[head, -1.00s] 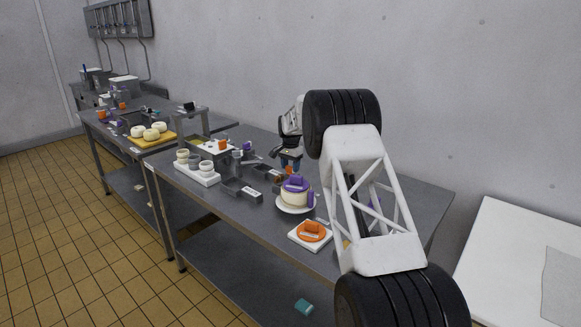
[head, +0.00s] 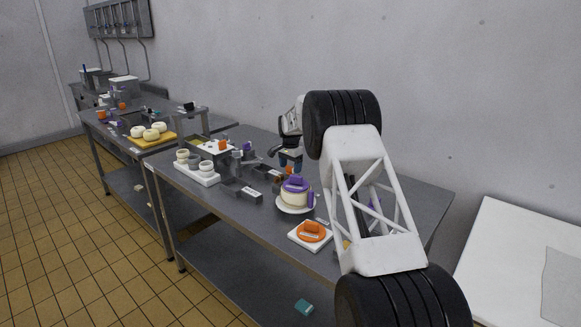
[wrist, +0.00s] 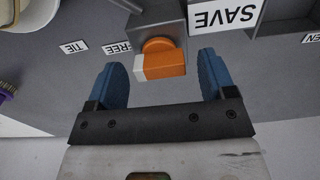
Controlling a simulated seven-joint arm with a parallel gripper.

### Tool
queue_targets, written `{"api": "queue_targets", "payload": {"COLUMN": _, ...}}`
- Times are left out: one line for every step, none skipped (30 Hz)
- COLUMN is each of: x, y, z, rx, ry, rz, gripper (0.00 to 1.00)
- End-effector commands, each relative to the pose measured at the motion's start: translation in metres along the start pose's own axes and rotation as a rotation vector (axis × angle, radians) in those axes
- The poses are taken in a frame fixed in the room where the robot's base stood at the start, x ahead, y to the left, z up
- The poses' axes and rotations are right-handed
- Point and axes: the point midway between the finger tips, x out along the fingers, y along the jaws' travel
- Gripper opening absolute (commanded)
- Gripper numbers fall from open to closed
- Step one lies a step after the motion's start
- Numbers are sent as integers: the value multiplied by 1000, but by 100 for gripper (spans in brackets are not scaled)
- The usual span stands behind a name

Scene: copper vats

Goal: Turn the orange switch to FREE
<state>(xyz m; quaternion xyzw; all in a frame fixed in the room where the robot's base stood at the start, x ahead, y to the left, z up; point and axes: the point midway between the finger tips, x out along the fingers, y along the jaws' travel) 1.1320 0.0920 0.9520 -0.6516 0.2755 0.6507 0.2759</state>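The orange switch (wrist: 160,62) sits on a grey block (wrist: 160,18) in the wrist view. It has a round orange base and an orange bar with a white left end. The white end points toward the FREE label (wrist: 117,48), which reads upside down. My gripper (wrist: 163,78) is open, with one blue finger on each side of the bar. Gaps show at both sides, so neither finger appears to touch it. In the head view my gripper (head: 290,166) is over the middle of the table, and the switch (head: 289,173) is a small, partly hidden orange patch.
A SAVE label (wrist: 224,13) and a TIE label (wrist: 74,47) flank the switch. The steel table (head: 240,215) also holds a white cake with a purple top (head: 296,193), an orange disc on a white board (head: 312,233), and a white tray of cups (head: 197,173).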

Motion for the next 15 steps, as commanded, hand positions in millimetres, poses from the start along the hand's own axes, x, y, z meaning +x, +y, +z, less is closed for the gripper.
{"api": "queue_targets", "payload": {"x": 0, "y": 0, "z": 0, "rx": 0, "ry": 0, "rz": 0, "gripper": 77}}
{"api": "queue_targets", "payload": {"x": 0, "y": 0, "z": 0, "rx": 0, "ry": 0, "rz": 0, "gripper": 77}}
{"api": "queue_targets", "payload": {"x": 0, "y": 0, "z": 0, "rx": 0, "ry": 0, "rz": 0, "gripper": 77}}
{"api": "queue_targets", "payload": {"x": 0, "y": 0, "z": 0, "rx": 0, "ry": 0, "rz": 0, "gripper": 77}}
{"api": "queue_targets", "payload": {"x": 0, "y": 0, "z": 0, "rx": 0, "ry": 0, "rz": 0, "gripper": 77}}
{"api": "queue_targets", "payload": {"x": 0, "y": 0, "z": 0, "rx": 0, "ry": 0, "rz": 0, "gripper": 77}}
{"api": "queue_targets", "payload": {"x": -1, "y": 0, "z": 0, "rx": 0, "ry": 0, "rz": 0, "gripper": 77}}
{"api": "queue_targets", "payload": {"x": -1, "y": 0, "z": 0, "rx": 0, "ry": 0, "rz": 0, "gripper": 77}}
{"api": "queue_targets", "payload": {"x": -3, "y": 0, "z": 0, "rx": 0, "ry": 0, "rz": 0, "gripper": 77}}
{"api": "queue_targets", "payload": {"x": -4, "y": 0, "z": 0, "rx": -1, "ry": 0, "rz": 0, "gripper": 77}}
{"api": "queue_targets", "payload": {"x": -6, "y": 0, "z": 0, "rx": -1, "ry": 0, "rz": 0, "gripper": 77}}
{"api": "queue_targets", "payload": {"x": -8, "y": 0, "z": 0, "rx": -1, "ry": 0, "rz": 0, "gripper": 77}}
{"api": "queue_targets", "payload": {"x": -11, "y": 0, "z": 0, "rx": -1, "ry": 0, "rz": 0, "gripper": 77}}
{"api": "queue_targets", "payload": {"x": -13, "y": 0, "z": 0, "rx": -1, "ry": 0, "rz": 0, "gripper": 77}}
{"api": "queue_targets", "payload": {"x": -17, "y": 0, "z": 0, "rx": 0, "ry": 0, "rz": 0, "gripper": 77}}
